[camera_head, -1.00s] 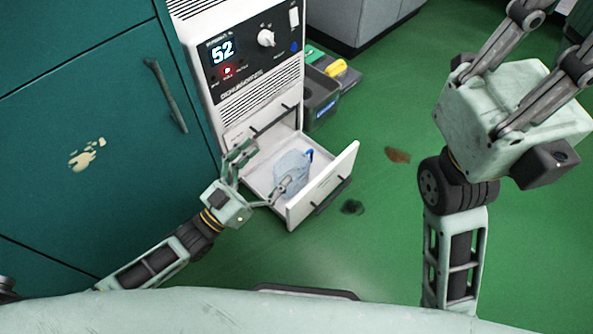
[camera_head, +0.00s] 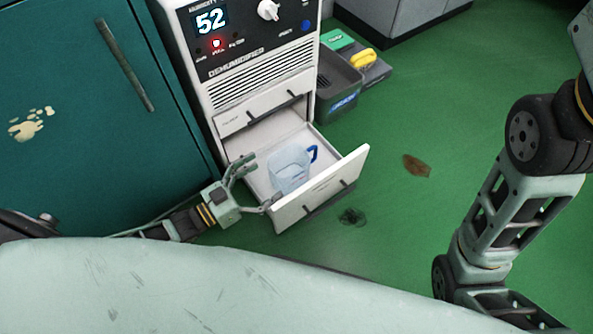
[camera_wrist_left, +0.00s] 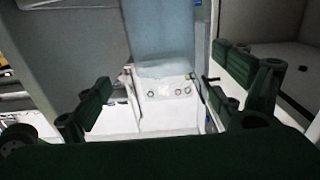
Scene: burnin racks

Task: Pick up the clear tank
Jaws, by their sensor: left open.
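The clear tank (camera_head: 288,172), pale blue and see-through with a blue handle, stands in the open white drawer (camera_head: 347,171) of the dehumidifier. My left gripper (camera_head: 258,182) is open at the drawer's left side, its fingers pointing toward the tank and apart from it. In the left wrist view the tank (camera_wrist_left: 160,35) appears ahead, between the open fingers (camera_wrist_left: 165,95). My right arm shows at the right edge of the head view, but its fingertips are out of frame.
The dehumidifier (camera_head: 245,60) shows a lit 52 above the drawer. A teal cabinet (camera_head: 80,100) stands on the left. A dark bin (camera_head: 338,88) and a yellow item (camera_head: 363,59) are behind right. Brown (camera_head: 416,166) and dark (camera_head: 352,216) patches mark the otherwise clear green floor.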

